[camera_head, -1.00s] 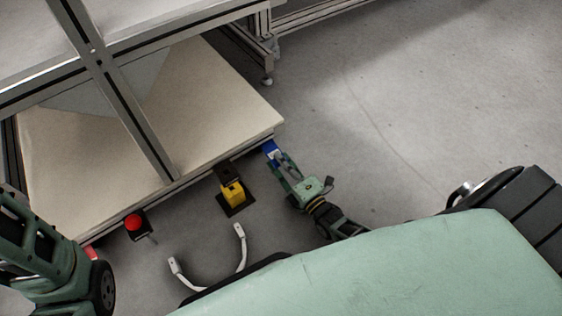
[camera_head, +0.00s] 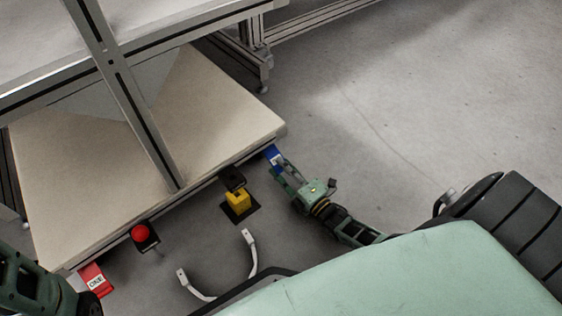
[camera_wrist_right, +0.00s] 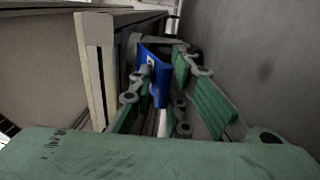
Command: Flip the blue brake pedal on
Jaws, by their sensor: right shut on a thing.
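The blue brake pedal (camera_head: 272,154) is at the right front corner of the low table, beside its edge. My right gripper (camera_head: 279,166) reaches it from the lower right and is shut on it. In the right wrist view the blue pedal (camera_wrist_right: 154,77) stands between the green fingers of my right gripper (camera_wrist_right: 160,92), close to the table frame. A light label shows on the pedal's face. The pedal's far end and its mount are partly hidden. Part of my left arm shows at the lower left of the head view; its fingertips are not in view.
The low table (camera_head: 200,110) fills the upper left, with a metal post across it. A yellow block (camera_head: 238,199) on a black base, a red button (camera_head: 139,233) and a red labelled pedal (camera_head: 95,279) lie along its front edge. Floor to the right is clear.

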